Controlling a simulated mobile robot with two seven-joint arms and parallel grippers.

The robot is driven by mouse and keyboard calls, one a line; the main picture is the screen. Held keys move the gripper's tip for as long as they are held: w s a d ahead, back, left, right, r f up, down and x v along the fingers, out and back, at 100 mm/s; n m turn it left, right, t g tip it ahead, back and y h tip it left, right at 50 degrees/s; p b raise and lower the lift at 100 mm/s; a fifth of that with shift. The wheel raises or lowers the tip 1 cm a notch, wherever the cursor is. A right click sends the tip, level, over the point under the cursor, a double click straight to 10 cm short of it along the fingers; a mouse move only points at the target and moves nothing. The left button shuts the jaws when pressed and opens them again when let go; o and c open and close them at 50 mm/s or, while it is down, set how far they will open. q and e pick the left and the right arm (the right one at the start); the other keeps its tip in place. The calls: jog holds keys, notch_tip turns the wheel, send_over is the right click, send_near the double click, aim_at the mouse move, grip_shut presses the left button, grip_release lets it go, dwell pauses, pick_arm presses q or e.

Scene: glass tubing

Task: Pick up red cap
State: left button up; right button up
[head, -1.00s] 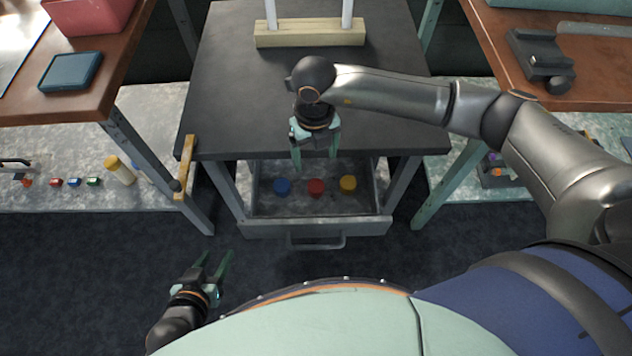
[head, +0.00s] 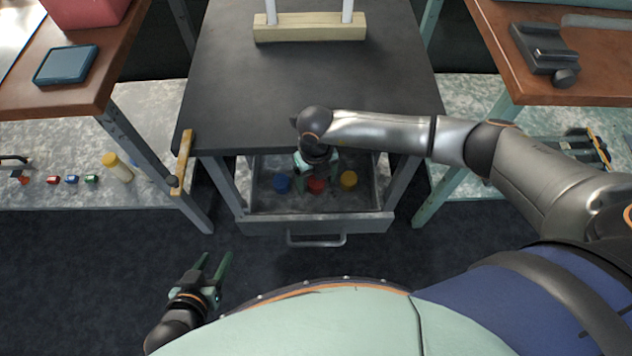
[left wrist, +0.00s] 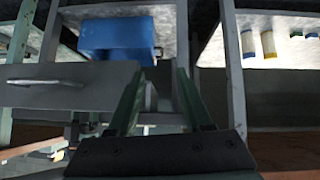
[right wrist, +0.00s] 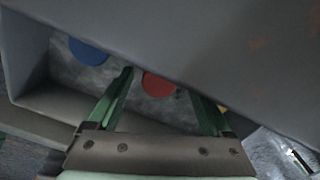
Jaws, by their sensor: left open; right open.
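The red cap (head: 316,185) lies in the open drawer (head: 262,203) under the dark table, between the blue cap (head: 282,183) and the yellow cap (head: 348,180). My right gripper (head: 318,178) points down into the drawer over the red cap and partly hides it. In the right wrist view the red cap (right wrist: 158,86) shows between the open, empty fingers, beyond their tips, its upper edge cut off by a grey surface. The blue cap (right wrist: 88,52) is to its left. My left gripper (head: 218,268) is open and empty, low over the floor at left.
The dark tabletop (head: 300,90) overhangs the back of the drawer, and the drawer walls stand close around my right gripper. A wooden block (head: 310,28) with white tubes stands at the table's back. Brown benches (head: 70,100) flank it. The floor before the drawer is clear.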

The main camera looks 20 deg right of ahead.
aim_at(316, 184)
jog(key=shift+c, duration=0.4)
grip_shut()
pick_arm(q)
jog(key=shift+f, duration=0.15)
pick_arm(e)
jog(key=shift+r, duration=0.15)
jog(key=shift+r, duration=0.25)
jog(key=r, duration=0.1)
jog(key=r+p, duration=0.1)
jog(key=r, duration=0.1)
jog(key=shift+s+a+r, duration=0.15)
jog(key=shift+s+r, duration=0.05)
jog(key=shift+s, duration=0.15)
pick_arm(q)
jog(key=shift+s+a+r+p, duration=0.1)
jog(key=shift+s+r+p, duration=0.15)
jog(key=shift+r+p, duration=0.55)
pick_arm(e)
jog(key=s+a+r, duration=0.3)
jog(key=s+r, duration=0.6)
jog(key=s, duration=0.3)
jog(key=shift+s+a, duration=0.4)
